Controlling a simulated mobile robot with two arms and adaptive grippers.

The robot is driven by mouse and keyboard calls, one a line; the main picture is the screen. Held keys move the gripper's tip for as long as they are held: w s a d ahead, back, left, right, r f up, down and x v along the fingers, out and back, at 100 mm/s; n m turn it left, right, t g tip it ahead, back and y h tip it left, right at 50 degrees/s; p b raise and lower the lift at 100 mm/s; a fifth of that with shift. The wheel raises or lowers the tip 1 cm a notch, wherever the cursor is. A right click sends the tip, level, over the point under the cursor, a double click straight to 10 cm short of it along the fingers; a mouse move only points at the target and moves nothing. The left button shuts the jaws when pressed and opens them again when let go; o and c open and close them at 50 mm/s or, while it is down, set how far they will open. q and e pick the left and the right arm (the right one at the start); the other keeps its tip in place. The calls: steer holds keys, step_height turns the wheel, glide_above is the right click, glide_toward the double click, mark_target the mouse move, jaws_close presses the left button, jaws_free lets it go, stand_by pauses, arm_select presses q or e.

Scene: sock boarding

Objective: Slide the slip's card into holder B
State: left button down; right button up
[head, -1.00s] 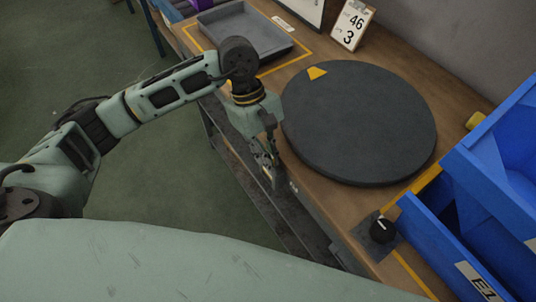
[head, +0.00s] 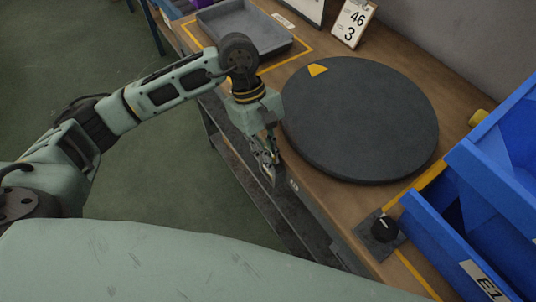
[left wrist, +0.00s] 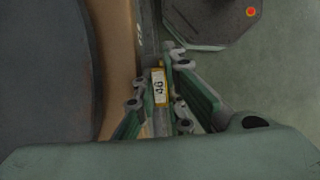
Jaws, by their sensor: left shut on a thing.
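My left gripper (head: 270,160) points down at the front edge of the workbench, beside the round dark turntable. In the left wrist view its fingers (left wrist: 158,100) are closed on a small card (left wrist: 158,82) with a white face, a yellow edge and a number that looks like 46. The slip (head: 353,22) stands at the back of the bench and shows 46 and 3. A small white mark (head: 293,184) is on the bench's front edge, just right of the fingers; its letters are too small to read. I cannot make out holder B. My right gripper is not in view.
The dark turntable (head: 360,125) with a yellow mark fills the bench's middle. A grey tray (head: 245,30) lies at the back left. Blue bins (head: 430,235) and a black knob (head: 384,228) stand at the right. A grey ledge (head: 270,215) runs below the bench's front edge.

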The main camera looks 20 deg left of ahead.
arm_select(q)
steer(key=shift+r+p, duration=0.65)
steer(key=shift+r, duration=1.3)
steer(key=shift+r+p, duration=0.35)
steer(key=shift+r, duration=0.6)
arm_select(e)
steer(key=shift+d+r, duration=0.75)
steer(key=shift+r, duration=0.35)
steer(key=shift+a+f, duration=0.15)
arm_select(q)
steer(key=shift+b, duration=0.45)
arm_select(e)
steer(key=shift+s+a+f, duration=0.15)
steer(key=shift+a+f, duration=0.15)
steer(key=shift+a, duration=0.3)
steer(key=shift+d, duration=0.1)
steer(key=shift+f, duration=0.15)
arm_select(q)
steer(key=shift+b, duration=0.45)
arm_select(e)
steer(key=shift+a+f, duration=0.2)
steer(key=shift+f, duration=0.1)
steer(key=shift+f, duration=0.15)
